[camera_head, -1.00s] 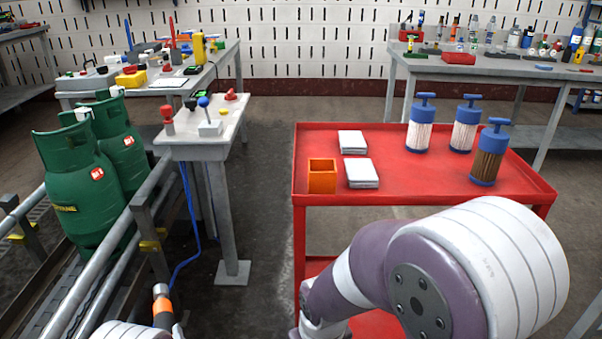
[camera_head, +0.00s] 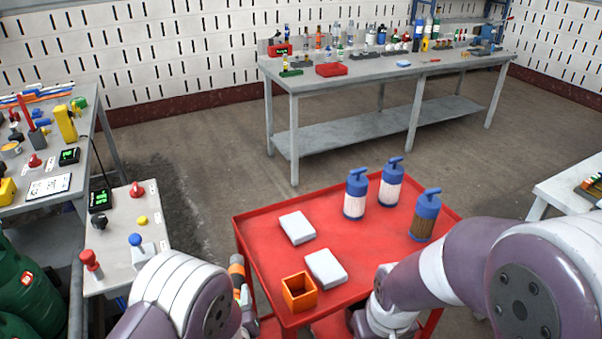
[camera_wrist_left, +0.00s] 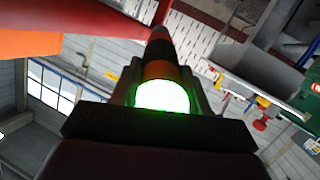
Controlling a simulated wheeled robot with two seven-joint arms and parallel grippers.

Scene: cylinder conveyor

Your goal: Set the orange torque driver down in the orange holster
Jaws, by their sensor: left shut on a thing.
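The orange holster (camera_head: 299,292) is an open square box standing on the near left corner of the red cart. The orange torque driver (camera_head: 237,268) is upright in my left gripper (camera_head: 244,298), just left of the cart's edge and apart from the holster. In the left wrist view the driver (camera_wrist_left: 160,70) shows a dark shaft, an orange band and a glowing green end between the jaws. An orange surface at that view's upper left looks like the holster (camera_wrist_left: 28,43). My right arm reaches over the cart's right side; its gripper is not visible.
The red cart (camera_head: 262,240) also carries two white boxes (camera_head: 297,228) (camera_head: 325,268) and three blue-capped filter cylinders (camera_head: 356,194) (camera_head: 391,182) (camera_head: 426,216). A small control table (camera_head: 120,255) stands to the left. Open floor lies behind the cart.

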